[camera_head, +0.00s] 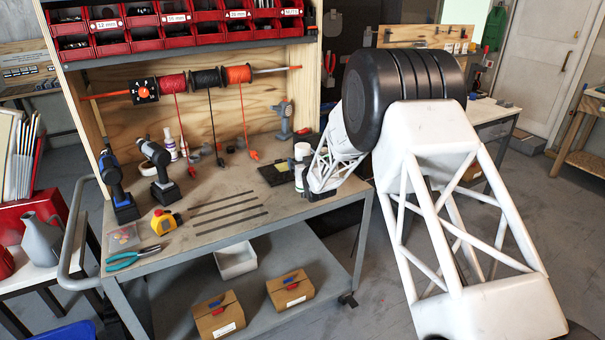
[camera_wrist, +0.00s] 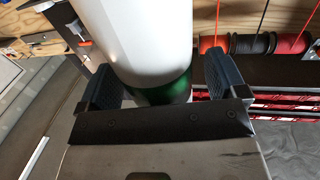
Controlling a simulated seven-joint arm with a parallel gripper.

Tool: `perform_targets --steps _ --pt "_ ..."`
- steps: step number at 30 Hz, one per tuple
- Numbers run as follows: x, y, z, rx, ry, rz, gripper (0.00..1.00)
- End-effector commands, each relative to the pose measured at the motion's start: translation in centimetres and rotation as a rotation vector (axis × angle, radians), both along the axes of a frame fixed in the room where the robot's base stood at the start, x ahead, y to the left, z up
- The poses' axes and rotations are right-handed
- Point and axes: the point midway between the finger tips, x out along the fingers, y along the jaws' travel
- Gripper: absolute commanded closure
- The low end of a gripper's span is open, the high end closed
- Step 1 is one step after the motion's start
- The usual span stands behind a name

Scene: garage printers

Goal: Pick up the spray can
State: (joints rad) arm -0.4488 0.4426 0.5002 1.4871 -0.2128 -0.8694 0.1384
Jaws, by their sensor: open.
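The spray can is a white cylinder with a green band. In the wrist view the spray can (camera_wrist: 148,45) fills the space between the two fingers of my gripper (camera_wrist: 160,78), its ends out of sight. The fingers are apart, one on each side of the can; I cannot tell whether either touches it. In the head view the white can (camera_head: 301,152) stands at the right end of the workbench, partly hidden by my gripper and forearm.
The workbench (camera_head: 215,232) holds two drills (camera_head: 157,165), a yellow tape measure (camera_head: 163,222), pliers (camera_head: 133,260) and several dark strips. Spools (camera_head: 205,79) hang on a rod behind, under red bins.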

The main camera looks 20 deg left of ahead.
Motion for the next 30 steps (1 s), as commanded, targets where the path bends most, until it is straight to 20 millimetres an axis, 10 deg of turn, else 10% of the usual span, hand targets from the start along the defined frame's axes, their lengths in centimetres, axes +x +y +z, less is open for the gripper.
perform_targets --steps 17,30 --pt "0.08 0.03 0.06 0.001 -0.001 0.0 0.09" --pt "0.09 0.04 0.13 0.001 -0.002 0.0 0.72"
